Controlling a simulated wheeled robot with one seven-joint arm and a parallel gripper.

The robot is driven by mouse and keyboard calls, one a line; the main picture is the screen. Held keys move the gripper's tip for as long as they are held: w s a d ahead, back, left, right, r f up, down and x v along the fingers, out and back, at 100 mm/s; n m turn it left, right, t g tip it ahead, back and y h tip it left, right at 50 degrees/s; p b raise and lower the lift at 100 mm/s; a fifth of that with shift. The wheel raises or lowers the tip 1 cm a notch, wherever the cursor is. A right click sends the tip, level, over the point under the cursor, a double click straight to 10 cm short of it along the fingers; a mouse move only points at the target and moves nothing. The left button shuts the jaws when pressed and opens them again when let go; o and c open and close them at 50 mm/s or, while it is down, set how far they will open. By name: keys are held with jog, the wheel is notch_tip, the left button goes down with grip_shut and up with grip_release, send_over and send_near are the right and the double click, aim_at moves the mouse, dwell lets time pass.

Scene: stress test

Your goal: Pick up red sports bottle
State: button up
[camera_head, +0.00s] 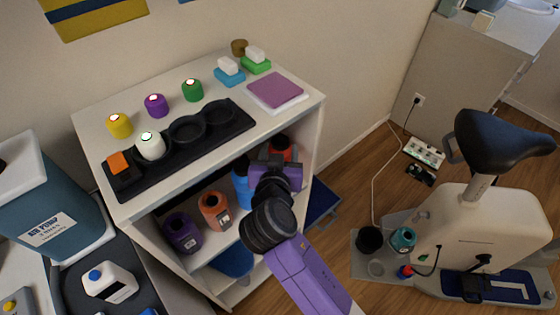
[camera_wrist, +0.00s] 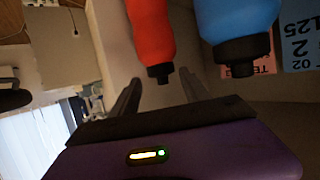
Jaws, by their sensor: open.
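The red sports bottle (camera_head: 279,147) stands inside the white shelf unit, partly hidden behind my gripper (camera_head: 274,160) in the head view. In the wrist view, the red bottle (camera_wrist: 150,28) appears upside down, with its black cap (camera_wrist: 160,72) pointing down in the picture. My gripper (camera_wrist: 159,88) is open, with its two dark fingers apart and nothing held. The bottle shows in line with the gap between the fingers. I cannot tell whether the cap is between the fingertips or just beyond them.
A blue bottle (camera_wrist: 238,22) stands close beside the red one; it also shows in the head view (camera_head: 241,188). Orange (camera_head: 214,209) and purple (camera_head: 181,232) containers share the shelf. The shelf unit's top (camera_head: 222,118) lies above, and its right side wall (camera_head: 312,150) is close.

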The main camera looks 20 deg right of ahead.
aim_at(280, 145)
jog(key=shift+p+x, duration=0.8)
jog(key=shift+x, duration=1.95)
jog(key=shift+a, duration=0.1)
grip_shut()
